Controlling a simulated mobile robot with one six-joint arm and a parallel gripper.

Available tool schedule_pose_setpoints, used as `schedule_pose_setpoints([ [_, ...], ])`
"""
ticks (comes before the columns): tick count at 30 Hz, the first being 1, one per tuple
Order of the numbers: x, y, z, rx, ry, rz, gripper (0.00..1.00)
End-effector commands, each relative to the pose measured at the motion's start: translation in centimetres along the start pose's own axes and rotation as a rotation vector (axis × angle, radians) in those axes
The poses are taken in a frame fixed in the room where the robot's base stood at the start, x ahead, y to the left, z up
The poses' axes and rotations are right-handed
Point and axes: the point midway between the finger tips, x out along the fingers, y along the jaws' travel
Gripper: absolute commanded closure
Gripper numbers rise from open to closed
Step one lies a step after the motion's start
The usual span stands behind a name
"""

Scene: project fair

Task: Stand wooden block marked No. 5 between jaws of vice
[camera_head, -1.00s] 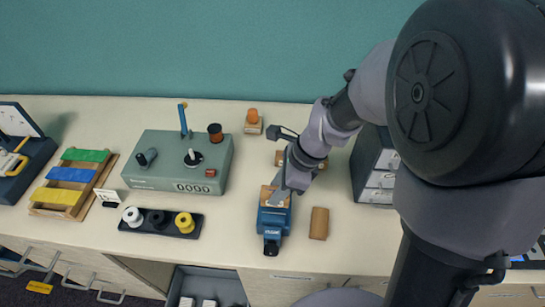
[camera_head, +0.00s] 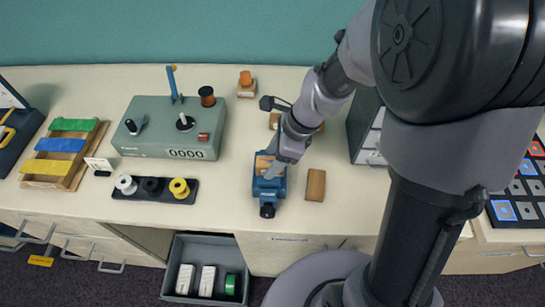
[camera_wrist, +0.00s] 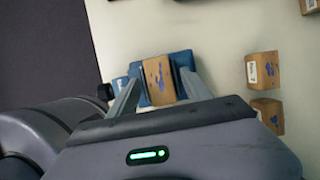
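The blue vice (camera_head: 268,190) stands near the table's front edge; in the wrist view its blue body (camera_wrist: 183,60) shows behind the block. A wooden block (camera_wrist: 158,80) with a blue mark stands between the vice jaws; its top also shows in the head view (camera_head: 263,163). The mark is too blurred to read as a number. My gripper (camera_wrist: 160,85) reaches down at the vice, one finger on each side of the block. Its fingers are spread, with a visible gap at the right finger; the left one is close to the block. In the head view my gripper (camera_head: 274,171) partly covers the vice.
Another wooden block (camera_head: 315,185) lies right of the vice. More marked blocks show in the wrist view, one (camera_wrist: 262,70) above another (camera_wrist: 268,113). A green counter box (camera_head: 170,128) and a spool tray (camera_head: 153,190) stand left. A drawer unit (camera_head: 366,140) is at right.

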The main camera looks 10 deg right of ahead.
Motion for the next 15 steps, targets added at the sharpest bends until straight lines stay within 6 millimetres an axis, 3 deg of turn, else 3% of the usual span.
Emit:
schedule_pose_setpoints([
  [9, -0.4, 0.0, 0.1, -0.001, 0.001, 0.0, 0.44],
  [11, -1.3, -0.1, 0.3, 0.0, 0.0, -0.002, 0.44],
  [15, -5.4, -0.1, 0.4, 0.001, 0.0, -0.005, 0.44],
])
